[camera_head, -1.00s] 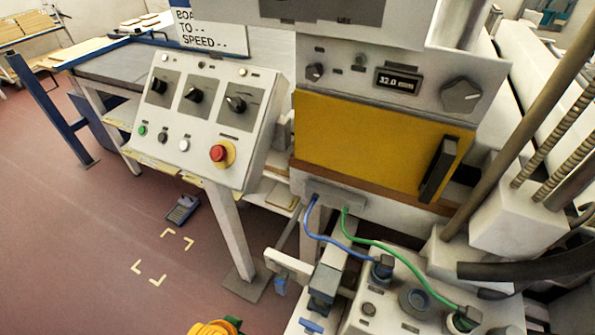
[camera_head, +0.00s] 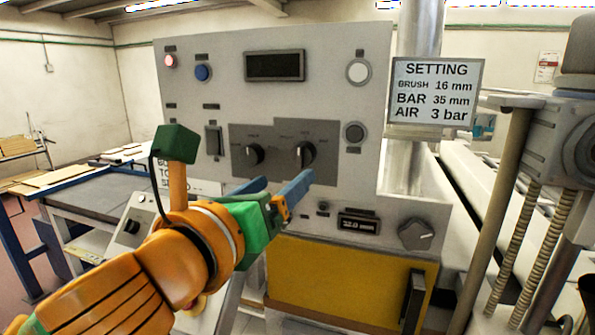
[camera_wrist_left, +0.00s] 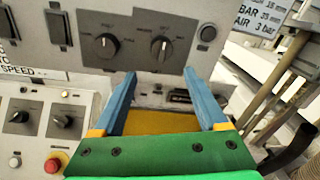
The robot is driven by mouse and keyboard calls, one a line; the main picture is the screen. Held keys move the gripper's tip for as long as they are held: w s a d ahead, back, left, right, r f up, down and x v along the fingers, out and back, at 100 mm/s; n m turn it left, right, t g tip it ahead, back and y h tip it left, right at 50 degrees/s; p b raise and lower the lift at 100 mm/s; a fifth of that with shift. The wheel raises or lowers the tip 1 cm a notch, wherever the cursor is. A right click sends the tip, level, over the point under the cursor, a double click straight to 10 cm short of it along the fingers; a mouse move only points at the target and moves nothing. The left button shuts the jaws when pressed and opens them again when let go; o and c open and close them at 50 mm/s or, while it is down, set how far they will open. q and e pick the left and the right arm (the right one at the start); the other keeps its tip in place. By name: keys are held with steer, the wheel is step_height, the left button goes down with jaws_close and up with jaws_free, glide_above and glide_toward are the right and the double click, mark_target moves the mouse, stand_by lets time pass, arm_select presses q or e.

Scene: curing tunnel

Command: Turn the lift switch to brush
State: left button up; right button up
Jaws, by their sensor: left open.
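A grey switch plate (camera_head: 278,136) on the upright white panel carries two black rotary knobs, a left one (camera_head: 254,155) and a right one (camera_head: 304,153). Their labels are too small to read, so I cannot tell which is the lift switch. Both knobs also show in the left wrist view, the left one (camera_wrist_left: 105,46) and the right one (camera_wrist_left: 160,48). The right knob's grip stands roughly upright. My left gripper (camera_head: 283,183) is open and empty, its blue fingers pointing at the panel just below the knobs, apart from them. My right gripper is not in view.
A sign (camera_head: 435,91) lists brush 16 mm, bar 35 mm and air 3 bar. Below the knobs are a small display (camera_head: 358,222), a large grey knob (camera_head: 416,235) and a yellow door (camera_head: 345,285). Posts and springs (camera_head: 510,180) stand at the right.

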mark_target(299, 159)
arm_select(q)
steer(key=shift+m, duration=0.4)
steer(key=p+x, duration=0.1)
steer(key=x, duration=0.1)
steer(key=r+p+x, duration=0.1)
steer(key=x, duration=0.1)
steer(key=p+x, duration=0.1)
steer(key=x, duration=0.2)
steer(key=shift+r, duration=0.15)
steer(key=shift+s+a, duration=0.1)
steer(key=shift+s, duration=0.05)
steer(key=shift+c, duration=0.5)
jaws_close()
steer(key=n, duration=0.5)
steer(key=shift+n+t, duration=0.3)
steer(key=shift+n, duration=0.1)
steer(key=shift+n+b, duration=0.65)
steer(key=shift+n, duration=2.05)
